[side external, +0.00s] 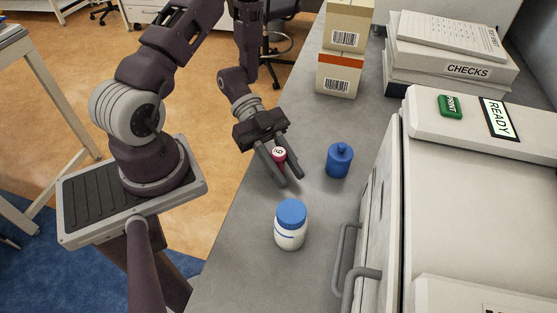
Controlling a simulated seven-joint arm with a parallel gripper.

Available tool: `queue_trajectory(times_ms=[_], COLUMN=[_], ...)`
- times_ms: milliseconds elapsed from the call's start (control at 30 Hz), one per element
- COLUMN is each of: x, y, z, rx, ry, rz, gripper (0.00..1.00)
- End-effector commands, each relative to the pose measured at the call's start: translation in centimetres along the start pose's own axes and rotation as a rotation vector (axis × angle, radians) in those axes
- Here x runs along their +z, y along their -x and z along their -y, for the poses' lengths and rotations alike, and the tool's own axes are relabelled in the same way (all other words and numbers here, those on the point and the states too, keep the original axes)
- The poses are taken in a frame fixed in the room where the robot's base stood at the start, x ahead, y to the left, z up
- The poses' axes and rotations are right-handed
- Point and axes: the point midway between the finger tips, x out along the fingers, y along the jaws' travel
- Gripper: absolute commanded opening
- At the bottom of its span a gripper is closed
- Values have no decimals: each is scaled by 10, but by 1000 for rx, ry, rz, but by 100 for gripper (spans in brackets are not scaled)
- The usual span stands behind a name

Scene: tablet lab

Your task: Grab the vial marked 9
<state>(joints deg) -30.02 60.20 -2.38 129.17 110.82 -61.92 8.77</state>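A small red vial (279,155) with a pale round top stands between the two fingers of my gripper (291,181). A dark mark on its top looks like a 9. The fingers are spread apart, one on each side of the vial, and their tips reach past it. I cannot tell whether they press on it or only surround it. The lower part of the vial is hidden by the fingers, so I cannot tell whether it touches the grey counter (245,245).
A blue bottle (340,161) stands right of my gripper. A white jar with a blue lid (290,224) stands in front. Boxes with barcodes (344,45) and stacked binders (450,65) are behind. A white machine with handles (460,215) borders the right. Counter left of the jar is clear.

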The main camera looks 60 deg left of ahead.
Motion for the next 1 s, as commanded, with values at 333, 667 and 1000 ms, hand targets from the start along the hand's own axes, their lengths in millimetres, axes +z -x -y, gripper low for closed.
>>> queue_trajectory(times_ms=[333, 667, 1000], x=[0, -45, -87], y=[0, 19, 43], z=[0, 1, 23], rx=[0, -3, -60], ry=[0, -8, 25], rz=[0, 3, 13], gripper=[0, 0, 0])
